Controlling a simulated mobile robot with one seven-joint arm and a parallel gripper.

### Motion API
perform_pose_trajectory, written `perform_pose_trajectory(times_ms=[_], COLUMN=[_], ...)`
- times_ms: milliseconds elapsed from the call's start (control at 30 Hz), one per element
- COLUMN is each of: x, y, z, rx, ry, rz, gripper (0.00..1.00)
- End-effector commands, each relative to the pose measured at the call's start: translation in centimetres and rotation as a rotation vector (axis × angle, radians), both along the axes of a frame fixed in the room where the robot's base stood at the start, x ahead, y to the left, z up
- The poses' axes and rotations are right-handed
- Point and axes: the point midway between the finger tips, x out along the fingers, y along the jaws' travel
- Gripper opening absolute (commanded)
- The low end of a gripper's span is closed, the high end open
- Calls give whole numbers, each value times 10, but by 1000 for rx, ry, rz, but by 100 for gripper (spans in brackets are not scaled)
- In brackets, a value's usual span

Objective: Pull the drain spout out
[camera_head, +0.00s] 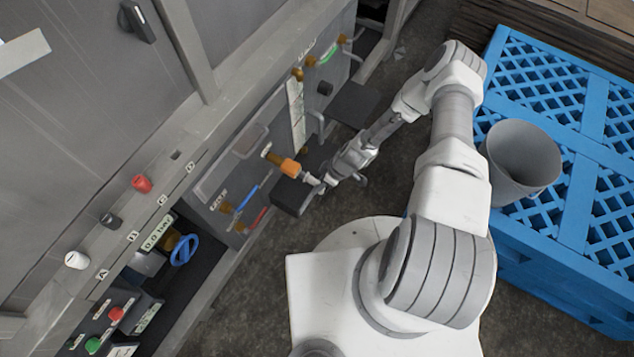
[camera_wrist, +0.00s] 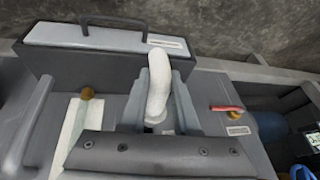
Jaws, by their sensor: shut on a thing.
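The drain spout (camera_wrist: 158,85) is a white, curved, rounded piece in the middle of the wrist view. It stands between the two grey fingers of my gripper (camera_wrist: 160,110), which are closed on its sides. Its lower end is partly hidden by the gripper. In the head view my gripper (camera_head: 320,184) is at the grey front panel, beside an orange cylinder (camera_head: 291,168) with a brass end. A small white part (camera_head: 310,179) shows between the orange cylinder and my gripper. I cannot tell how far the spout is pulled out.
The panel carries blue (camera_head: 246,198), red (camera_head: 260,217) and green (camera_head: 328,54) handles. A dark box with a handle (camera_wrist: 105,48) is close to my gripper. A blue crate (camera_head: 560,225) bearing a grey bucket (camera_head: 521,162) stands at the right. Dark floor lies between.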

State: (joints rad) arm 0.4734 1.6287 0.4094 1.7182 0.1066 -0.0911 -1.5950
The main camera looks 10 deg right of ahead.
Motion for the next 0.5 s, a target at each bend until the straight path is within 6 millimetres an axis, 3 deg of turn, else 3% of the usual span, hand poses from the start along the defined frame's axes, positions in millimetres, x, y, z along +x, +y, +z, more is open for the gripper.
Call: perform_pose_trajectory(times_ms=[333,500], x=[0,1], y=[0,-1], z=[2,15], rx=[0,-1], ry=[0,-2], rz=[1,2], gripper=[0,0])
